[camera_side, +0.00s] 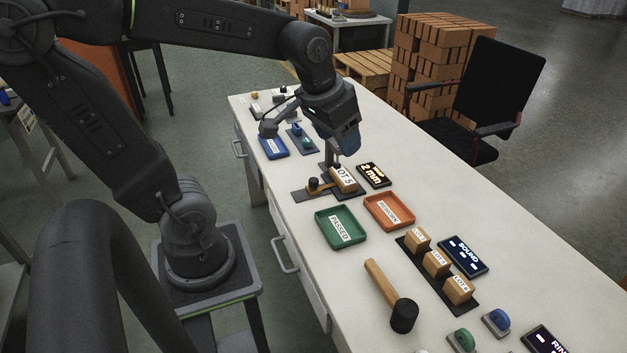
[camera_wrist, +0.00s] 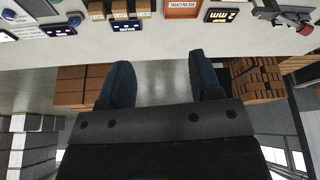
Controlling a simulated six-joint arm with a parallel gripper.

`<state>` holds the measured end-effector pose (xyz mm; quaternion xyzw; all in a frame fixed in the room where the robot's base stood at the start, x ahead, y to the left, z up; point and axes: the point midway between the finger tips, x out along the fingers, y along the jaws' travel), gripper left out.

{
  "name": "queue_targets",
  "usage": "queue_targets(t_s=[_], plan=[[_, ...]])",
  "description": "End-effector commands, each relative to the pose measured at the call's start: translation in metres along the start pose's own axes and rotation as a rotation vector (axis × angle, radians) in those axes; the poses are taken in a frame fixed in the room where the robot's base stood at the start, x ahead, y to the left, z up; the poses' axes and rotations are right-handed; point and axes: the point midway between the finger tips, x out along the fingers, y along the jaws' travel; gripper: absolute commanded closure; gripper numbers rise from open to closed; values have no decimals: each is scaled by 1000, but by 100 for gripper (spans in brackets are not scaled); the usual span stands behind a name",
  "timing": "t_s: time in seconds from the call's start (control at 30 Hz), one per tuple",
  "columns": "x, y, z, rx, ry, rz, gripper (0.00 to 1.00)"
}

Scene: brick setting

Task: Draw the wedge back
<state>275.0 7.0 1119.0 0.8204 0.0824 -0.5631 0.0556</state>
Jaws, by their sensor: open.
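A tan brick marked LOT 5 (camera_side: 343,180) sits in a dark gauge fixture on the bench. A flat brownish slide with a dark round knob (camera_side: 313,185) reaches to its left; this looks like the wedge, partly against the brick. My gripper (camera_side: 347,144) is above and behind the fixture, apart from the brick and knob. In the wrist view its blue fingers (camera_wrist: 160,82) stand wide apart with nothing between them. Part of the fixture (camera_wrist: 283,14) shows at the top right there. The exact contact of wedge and brick is too small to tell.
A display reading 2 mm (camera_side: 374,175) lies right of the fixture. The green PASSED tray (camera_side: 325,218) and orange REWORK tray (camera_side: 401,223) are in front. A mallet (camera_side: 385,282), a dark rack of several bricks (camera_side: 410,252) and a blue tray (camera_side: 284,153) are also on the bench.

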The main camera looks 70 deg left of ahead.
Motion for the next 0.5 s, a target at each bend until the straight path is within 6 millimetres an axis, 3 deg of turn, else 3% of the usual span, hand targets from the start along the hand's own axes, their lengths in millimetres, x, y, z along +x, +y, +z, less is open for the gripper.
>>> queue_targets(t_s=[0.1, 0.23, 0.37, 0.5], plan=[[31, -37, -34, -109, -75, -38, 42], [68, -83, -61, -219, -146, -67, 42], [112, -136, -75, -331, -215, -89, 42], [159, -195, -74, -446, -283, -102, 42]])
